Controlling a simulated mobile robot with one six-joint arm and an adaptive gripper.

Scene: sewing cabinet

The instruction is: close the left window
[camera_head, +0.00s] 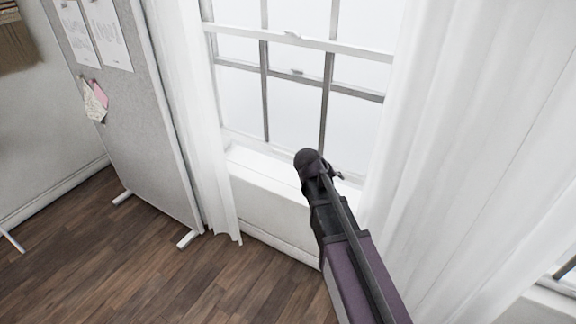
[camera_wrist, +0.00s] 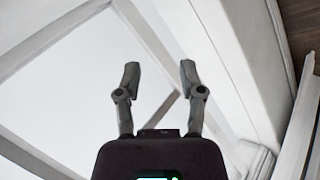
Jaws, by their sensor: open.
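The left window (camera_head: 350,48) is a white sash window between white curtains, upper middle in the head view. Two crossrails show, each with a small fitting at its middle, above a lower area with dark vertical bars. I cannot tell exactly how far its sash is raised. My gripper (camera_head: 325,172) is in front of the window's lower part, near the sill, and hides some of it. In the wrist view, my gripper (camera_wrist: 160,78) has its two fingers apart with nothing between them. Pale window bars (camera_wrist: 50,38) cross behind them; contact is not visible.
The sill (camera_head: 262,166) lies below the window. White curtains hang left (camera_head: 190,100) and right (camera_head: 470,140) of it. A grey pinboard (camera_head: 150,125) on feet stands at left. Part of another window frame (camera_head: 560,285) shows at lower right. Wooden floor (camera_head: 100,255) is clear at lower left.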

